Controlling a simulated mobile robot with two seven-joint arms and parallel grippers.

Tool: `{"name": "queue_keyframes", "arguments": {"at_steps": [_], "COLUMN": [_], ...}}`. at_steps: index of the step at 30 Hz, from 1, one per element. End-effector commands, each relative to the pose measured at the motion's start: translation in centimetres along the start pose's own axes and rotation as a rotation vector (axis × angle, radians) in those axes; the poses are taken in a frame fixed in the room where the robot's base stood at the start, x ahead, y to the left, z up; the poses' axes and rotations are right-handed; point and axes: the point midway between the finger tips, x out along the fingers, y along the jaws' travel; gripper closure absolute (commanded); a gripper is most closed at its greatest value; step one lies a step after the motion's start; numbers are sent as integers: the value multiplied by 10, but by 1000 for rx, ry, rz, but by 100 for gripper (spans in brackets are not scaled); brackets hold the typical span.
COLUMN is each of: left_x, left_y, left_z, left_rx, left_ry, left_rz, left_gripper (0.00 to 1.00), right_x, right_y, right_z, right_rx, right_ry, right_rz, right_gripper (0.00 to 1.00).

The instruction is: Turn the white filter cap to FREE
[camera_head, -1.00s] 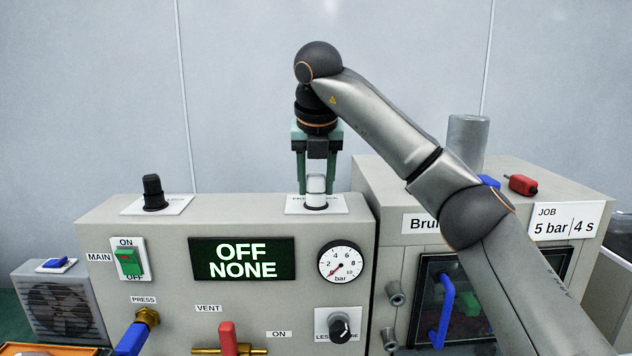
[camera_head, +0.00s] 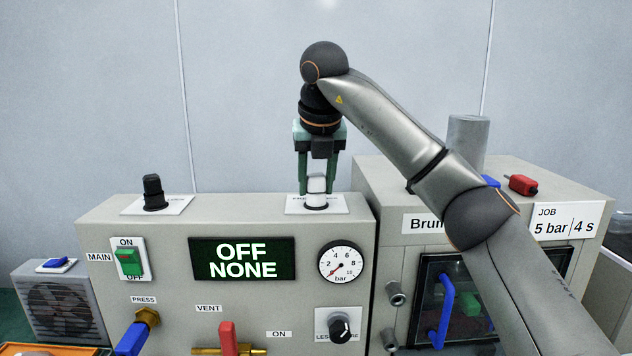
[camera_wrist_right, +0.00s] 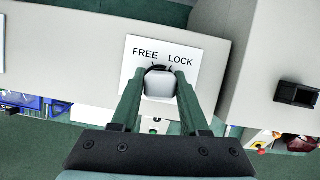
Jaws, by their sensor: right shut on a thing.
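The white filter cap (camera_head: 317,184) stands upright on a white label plate (camera_head: 330,208) on top of the grey control box. My right gripper (camera_head: 317,188) comes down from above, and its green fingers are shut on the cap's two sides. In the right wrist view the cap (camera_wrist_right: 160,85) sits between the fingertips (camera_wrist_right: 161,82), and the label plate (camera_wrist_right: 131,68) shows FREE at left and LOCK at right. A dark mark shows at the cap's edge, just below and between the two words. My left gripper is not in view.
A black cap (camera_head: 153,192) stands on its own plate at the box's left. The display (camera_head: 243,259) reads OFF NONE. A grey cylinder (camera_head: 468,143) and a red part (camera_head: 523,184) are on the machine at right. The wall behind is clear.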

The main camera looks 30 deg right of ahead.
Motion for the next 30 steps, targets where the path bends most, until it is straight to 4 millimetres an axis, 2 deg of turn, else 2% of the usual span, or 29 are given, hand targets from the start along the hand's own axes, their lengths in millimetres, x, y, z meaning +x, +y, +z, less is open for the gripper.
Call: {"name": "queue_keyframes", "arguments": {"at_steps": [6,18,27,30], "left_x": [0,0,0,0], "left_y": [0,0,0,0], "left_z": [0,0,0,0], "left_rx": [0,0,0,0], "left_ry": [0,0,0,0], "left_rz": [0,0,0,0], "left_gripper": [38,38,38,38], "right_x": [0,2,3,4], "right_y": [0,0,0,0], "right_z": [0,-1,-1,-2], "right_rx": [-233,-298,-592,-639], "right_ry": [-1,2,5,6], "right_rz": [98,124,247,266], "right_gripper": [100,100,100,100]}}
